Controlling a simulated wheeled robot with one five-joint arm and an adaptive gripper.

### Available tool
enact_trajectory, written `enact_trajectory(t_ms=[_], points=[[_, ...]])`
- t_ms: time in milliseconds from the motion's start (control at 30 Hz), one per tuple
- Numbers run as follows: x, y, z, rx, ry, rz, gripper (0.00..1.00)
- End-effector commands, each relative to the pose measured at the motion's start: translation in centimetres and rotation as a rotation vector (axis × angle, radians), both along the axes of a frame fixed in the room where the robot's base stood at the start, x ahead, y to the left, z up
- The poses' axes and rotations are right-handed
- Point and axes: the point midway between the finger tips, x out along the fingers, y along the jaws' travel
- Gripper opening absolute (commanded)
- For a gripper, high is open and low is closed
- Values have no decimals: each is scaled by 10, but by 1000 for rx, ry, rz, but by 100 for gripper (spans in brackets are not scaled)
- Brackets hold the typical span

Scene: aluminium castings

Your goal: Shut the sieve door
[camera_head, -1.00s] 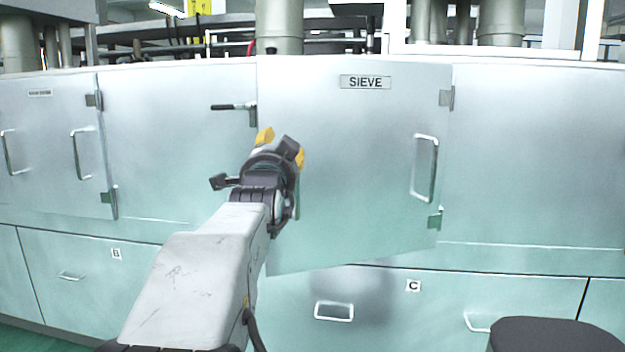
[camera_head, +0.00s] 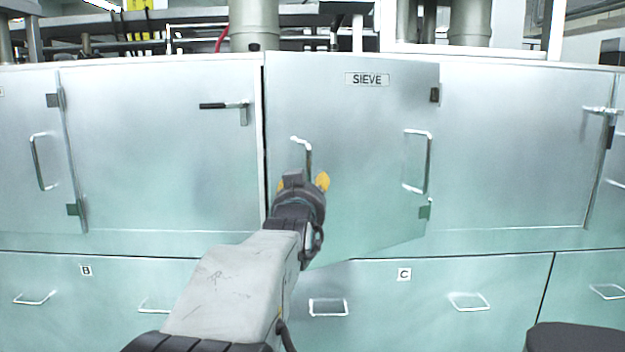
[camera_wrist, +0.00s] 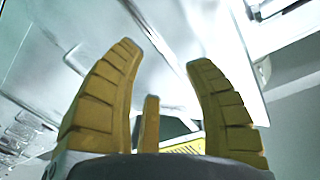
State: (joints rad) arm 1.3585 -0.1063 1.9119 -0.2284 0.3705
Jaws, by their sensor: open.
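The sieve door (camera_head: 365,140) is a pale metal panel labelled SIEVE, with hinges on its right side. It stands ajar, its left edge swung out toward me, with a dark gap along that edge. A bar handle (camera_head: 305,155) is on its left part and another handle (camera_head: 416,162) on its right part. My gripper (camera_head: 303,184) is open and empty, in front of the door's left part, just below the left handle. In the wrist view, my yellow fingers (camera_wrist: 163,90) are spread before pale metal surfaces. Contact with the door cannot be told.
The closed panel (camera_head: 160,150) to the left has a dark lever latch (camera_head: 225,106) near its right edge. Drawers run below, including drawer C (camera_head: 403,274). Grey pipes (camera_head: 254,25) stand behind the cabinet. A dark rounded object (camera_head: 573,338) is at the lower right.

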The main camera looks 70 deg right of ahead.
Motion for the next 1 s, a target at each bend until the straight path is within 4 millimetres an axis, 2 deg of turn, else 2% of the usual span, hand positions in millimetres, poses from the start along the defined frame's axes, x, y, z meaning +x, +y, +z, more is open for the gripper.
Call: enact_trajectory(t_ms=[300, 533, 1000], points=[[0, 0, 2, -62, 260, 0, 47], [1, -5, 1, -84, 360, 1, 47], [12, -57, 2, -84, 366, 1, 47]])
